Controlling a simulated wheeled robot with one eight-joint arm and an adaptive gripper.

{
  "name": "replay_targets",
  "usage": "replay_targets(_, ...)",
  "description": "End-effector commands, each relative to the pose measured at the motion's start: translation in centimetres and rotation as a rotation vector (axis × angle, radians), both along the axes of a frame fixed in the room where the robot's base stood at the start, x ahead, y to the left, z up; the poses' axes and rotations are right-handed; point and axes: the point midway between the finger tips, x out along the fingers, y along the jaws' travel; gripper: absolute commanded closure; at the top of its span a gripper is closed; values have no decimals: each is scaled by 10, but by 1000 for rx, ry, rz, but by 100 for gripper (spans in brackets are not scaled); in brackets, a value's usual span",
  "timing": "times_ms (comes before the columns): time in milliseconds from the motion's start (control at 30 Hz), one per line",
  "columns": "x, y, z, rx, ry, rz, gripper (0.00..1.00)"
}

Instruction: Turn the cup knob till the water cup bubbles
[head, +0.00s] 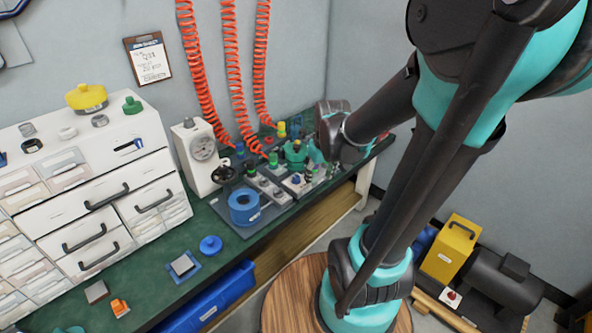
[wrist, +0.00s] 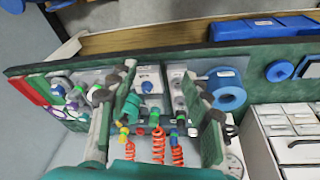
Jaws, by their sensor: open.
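My gripper (wrist: 162,80) is open, with its two fingers spread over the test fittings in the wrist view. In the head view my gripper (head: 318,152) is at the far right end of the bench fittings, partly hidden by its own wrist. A green round fitting (wrist: 131,106) lies between the fingers and also shows in the head view (head: 295,152). Small knobs on grey valve blocks (wrist: 146,86) are between the fingers too. I cannot tell which one is the cup knob. The water cup cannot be clearly made out, and no bubbles are visible.
A gauge box (head: 199,155) and a blue ring (head: 244,206) stand left of the fittings. Red coiled hoses (head: 233,75) hang behind. White drawers (head: 90,190) fill the bench's left. Bare green bench top (head: 150,270) lies in front of them.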

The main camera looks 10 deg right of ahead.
Motion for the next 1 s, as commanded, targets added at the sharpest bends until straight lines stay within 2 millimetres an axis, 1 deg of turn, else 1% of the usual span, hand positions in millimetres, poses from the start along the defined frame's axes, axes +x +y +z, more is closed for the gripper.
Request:
replay_targets(33,20,2,5,-9,19,43,51)
replay_targets(133,54,5,11,-29,59,142,51)
replay_targets(267,98,10,15,-49,111,271,51)
replay_targets(300,111,12,15,-53,126,311,51)
replay_targets(500,174,22,9,-69,201,508,51)
replay_targets(600,199,26,3,-72,232,591,51)
replay_targets(700,216,29,-1,-72,253,651,51)
replay_targets(800,225,31,-5,-71,264,687,51)
replay_targets(933,229,32,-10,-71,270,703,51)
replay_targets(1000,229,32,-16,-71,270,703,51)
